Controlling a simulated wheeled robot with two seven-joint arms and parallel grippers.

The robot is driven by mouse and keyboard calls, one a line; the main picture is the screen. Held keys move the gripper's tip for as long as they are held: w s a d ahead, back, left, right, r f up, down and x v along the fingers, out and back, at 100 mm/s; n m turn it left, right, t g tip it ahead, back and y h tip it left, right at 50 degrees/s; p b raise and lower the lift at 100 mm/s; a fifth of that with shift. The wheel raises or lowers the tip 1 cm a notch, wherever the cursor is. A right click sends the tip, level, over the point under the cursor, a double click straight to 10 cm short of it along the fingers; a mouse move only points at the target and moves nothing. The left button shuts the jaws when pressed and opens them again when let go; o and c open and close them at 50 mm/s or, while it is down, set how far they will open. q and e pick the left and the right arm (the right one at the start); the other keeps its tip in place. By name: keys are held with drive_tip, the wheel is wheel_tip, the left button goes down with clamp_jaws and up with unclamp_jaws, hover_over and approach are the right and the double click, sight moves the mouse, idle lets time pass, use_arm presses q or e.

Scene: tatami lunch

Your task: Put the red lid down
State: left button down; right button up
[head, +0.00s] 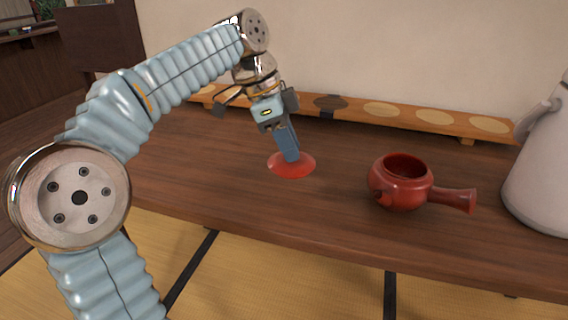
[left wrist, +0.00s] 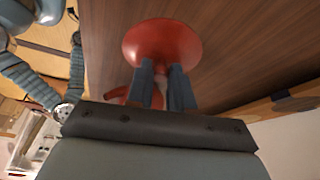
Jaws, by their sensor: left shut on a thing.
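The red lid (head: 292,166) is a shallow round disc at the middle of the dark wooden table, left of the red pot. My left gripper (head: 289,157) points down at it from above, its fingers shut on the lid's top. In the left wrist view the lid (left wrist: 162,42) shows beyond the two blue fingertips (left wrist: 164,72), which hide its knob. The lid looks level and on or very close to the tabletop; I cannot tell which. The red pot (head: 398,187) stands upright and open, its side handle pointing right. My right gripper is not in view.
A pale grey jug (head: 544,170) stands at the table's right end. A low wooden rack (head: 364,119) with round inlays runs along the back by the wall. The dark wooden table (head: 230,185) is bare around the lid. Tatami (head: 290,268) lies in front.

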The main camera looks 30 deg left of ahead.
sight(281, 155)
use_arm(q)
drive_tip(key=f, duration=0.1)
drive_tip(key=w+a+f, duration=0.1)
drive_tip(key=f, duration=0.3)
drive_tip(key=shift+w+a+f+b, duration=0.15)
drive_tip(key=shift+a+f+b, duration=0.15)
drive_tip(key=shift+b, duration=0.1)
drive_tip(key=shift+f, duration=0.15)
drive_tip(key=c, duration=1)
unclamp_jaws()
